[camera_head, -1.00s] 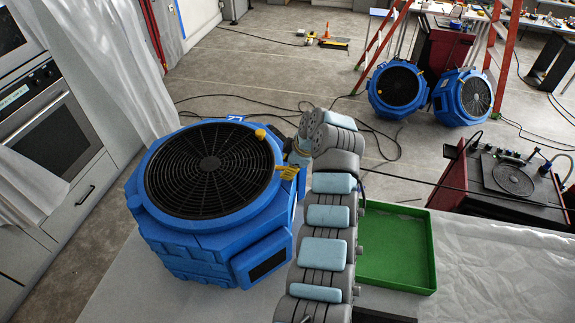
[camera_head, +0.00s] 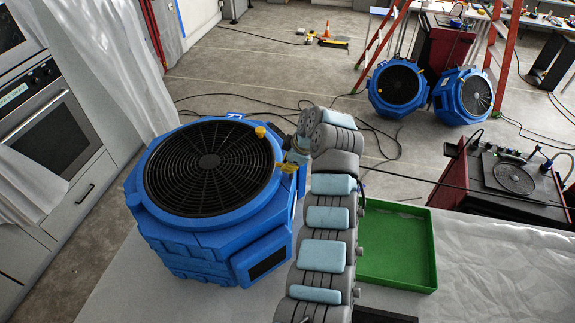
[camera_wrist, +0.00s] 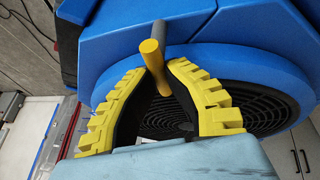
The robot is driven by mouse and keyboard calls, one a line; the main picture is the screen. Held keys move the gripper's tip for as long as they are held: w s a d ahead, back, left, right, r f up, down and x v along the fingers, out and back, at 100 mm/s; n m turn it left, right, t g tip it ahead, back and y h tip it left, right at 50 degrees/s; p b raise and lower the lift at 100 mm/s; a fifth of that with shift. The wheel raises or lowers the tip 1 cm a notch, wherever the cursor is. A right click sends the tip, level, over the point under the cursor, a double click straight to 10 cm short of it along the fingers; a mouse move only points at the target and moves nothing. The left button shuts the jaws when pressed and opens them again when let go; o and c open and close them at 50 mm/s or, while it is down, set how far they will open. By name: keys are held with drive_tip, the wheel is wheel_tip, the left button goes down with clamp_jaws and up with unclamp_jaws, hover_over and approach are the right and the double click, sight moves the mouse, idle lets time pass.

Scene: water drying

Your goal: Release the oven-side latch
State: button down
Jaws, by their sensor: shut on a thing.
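A blue fan unit (camera_head: 205,232) with a round black grille (camera_head: 210,168) lies face up in front of me. A yellow knob (camera_head: 260,132) stands at its rim. In the wrist view a yellow latch handle (camera_wrist: 152,62) on a grey shaft sticks out from the blue housing. My gripper (camera_wrist: 160,72) has its yellow-padded fingers around this handle and is shut on it. In the head view my gripper (camera_head: 285,166) is at the fan's right rim. I cannot tell whether the knob and the held handle are the same part.
An oven (camera_head: 48,128) and cabinets stand left, with translucent sheeting (camera_head: 112,65) hanging beside them. A green tray (camera_head: 397,282) lies right of my arm. Two more blue fans (camera_head: 396,88) stand behind. Dark cables (camera_head: 385,125) cross the floor.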

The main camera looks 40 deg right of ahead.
drive_tip(key=m+h+b, duration=0.1)
drive_tip(key=m+b, duration=0.2)
drive_tip(key=b, duration=0.1)
drive_tip(key=shift+w+d+f+m+h, duration=0.1)
drive_tip(key=shift+w+f+m+h, duration=0.1)
drive_tip(key=shift+f+m+h, duration=0.2)
drive_tip(key=m+h+b, duration=0.1)
drive_tip(key=m+b, duration=0.3)
drive_tip(key=shift+w+d+m+g+h, duration=0.1)
drive_tip(key=shift+d+m+g+h, duration=0.1)
drive_tip(key=shift+m+g+h, duration=0.15)
drive_tip(key=m+b, duration=0.1)
drive_tip(key=m+g+h+b, duration=0.1)
drive_tip(key=m, duration=0.1)
drive_tip(key=shift+d+r+m, duration=0.2)
drive_tip(key=shift+m, duration=0.05)
drive_tip(key=shift+s+d+r+m+g+h+b, duration=0.1)
drive_tip(key=shift+m+g+h, duration=0.2)
drive_tip(key=shift+m, duration=0.55)
drive_tip(key=shift+s+d+f+m+g+h+b, duration=0.15)
drive_tip(key=shift+m+g, duration=0.25)
drive_tip(key=shift+m, duration=0.5)
drive_tip(key=shift+w+d+r+m+g+h+b, duration=0.1)
drive_tip(key=shift+r+m+g+h, duration=0.2)
drive_tip(key=shift+m, duration=0.55)
drive_tip(key=shift+f, duration=0.15)
drive_tip(key=c, duration=1)
unclamp_jaws()
drive_tip(key=shift+c, duration=0.2)
